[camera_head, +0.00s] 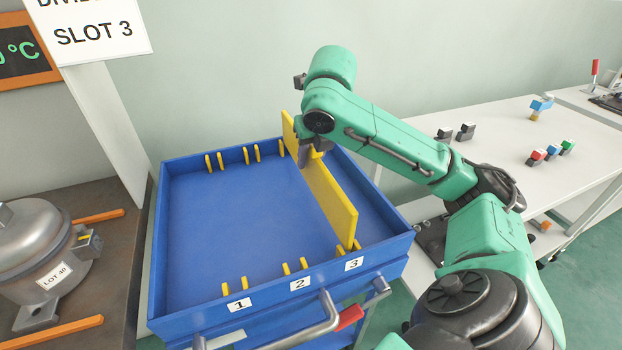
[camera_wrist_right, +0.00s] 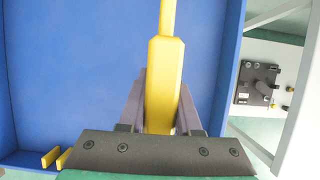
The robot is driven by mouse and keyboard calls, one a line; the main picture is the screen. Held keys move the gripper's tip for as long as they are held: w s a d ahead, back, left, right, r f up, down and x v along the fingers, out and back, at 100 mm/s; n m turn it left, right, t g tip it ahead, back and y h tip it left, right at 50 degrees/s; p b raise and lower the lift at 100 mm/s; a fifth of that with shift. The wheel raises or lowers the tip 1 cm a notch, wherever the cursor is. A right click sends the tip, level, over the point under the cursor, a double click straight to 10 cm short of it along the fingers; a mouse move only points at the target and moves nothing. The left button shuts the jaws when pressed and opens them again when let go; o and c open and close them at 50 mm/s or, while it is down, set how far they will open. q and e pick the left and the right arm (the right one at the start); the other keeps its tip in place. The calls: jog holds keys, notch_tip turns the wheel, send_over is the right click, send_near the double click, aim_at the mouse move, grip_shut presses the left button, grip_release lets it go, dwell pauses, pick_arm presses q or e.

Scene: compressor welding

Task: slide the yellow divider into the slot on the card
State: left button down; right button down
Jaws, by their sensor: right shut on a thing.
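The yellow divider (camera_head: 330,195) stands upright and runs front to back across the right part of the blue tray (camera_head: 178,243). Its top stands above the rim. My right gripper (camera_head: 313,152) is shut on its top edge, and the fingers flank the divider (camera_wrist_right: 165,85) in the right wrist view. The card (camera_head: 95,32) reads "SLOT 3". The divider's near end is close to the yellow ribs behind label 3 (camera_head: 354,264), and its far end is by the far ribs. I cannot tell whether it is fully seated. My left gripper is out of view.
Rib pairs at label 1 (camera_head: 240,304) and label 2 (camera_head: 300,284) are empty. A grey compressor (camera_head: 42,245) marked "LOT 40" stands on the left bench. A white table (camera_head: 500,130) with small coloured parts is at right. A metal handle (camera_head: 318,328) fronts the tray.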

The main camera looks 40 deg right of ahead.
aim_at(310, 170)
notch_tip(310, 170, down, 3)
jog(key=shift+f+b, duration=0.2)
jog(key=shift+b, duration=0.3)
jog(key=shift+f, duration=0.1)
jog(key=c, duration=0.6)
grip_release()
jog(key=p+v, duration=0.4)
jog(key=v, duration=0.8)
